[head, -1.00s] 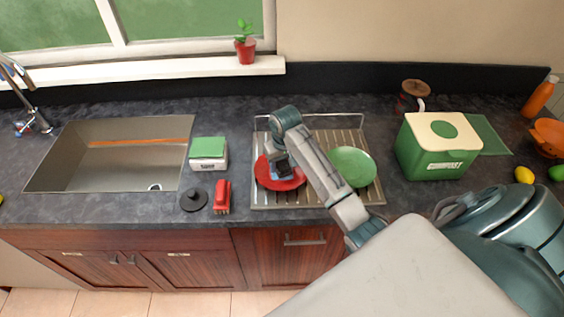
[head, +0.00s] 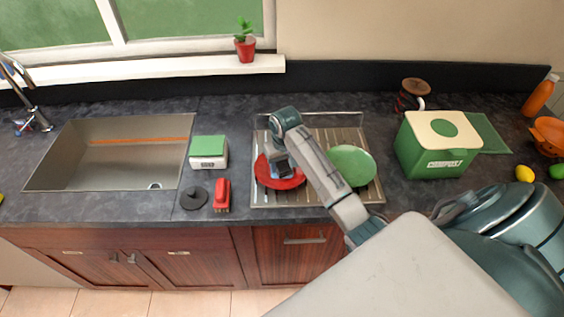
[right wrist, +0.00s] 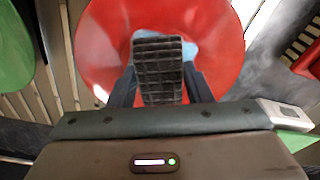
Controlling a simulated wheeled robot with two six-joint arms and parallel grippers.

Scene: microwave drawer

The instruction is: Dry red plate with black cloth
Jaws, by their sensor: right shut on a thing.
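The red plate (head: 265,176) lies in the drying rack, left of the green plate (head: 351,165). It fills the upper middle of the right wrist view (right wrist: 103,45). My right gripper (head: 283,170) is over the red plate. In the right wrist view its fingers are shut on a black, grid-patterned cloth (right wrist: 158,70). A light blue patch (right wrist: 188,48) shows at the cloth's far edge, against the plate. Whether the cloth presses on the plate is hard to tell. My left gripper is not in view.
The rack (head: 372,193) stands on the dark counter. A sink (head: 125,175), white-and-green box (head: 208,152), black disc (head: 193,198) and red brush-like item (head: 222,195) are to the left. A green box (head: 434,160) stands to the right.

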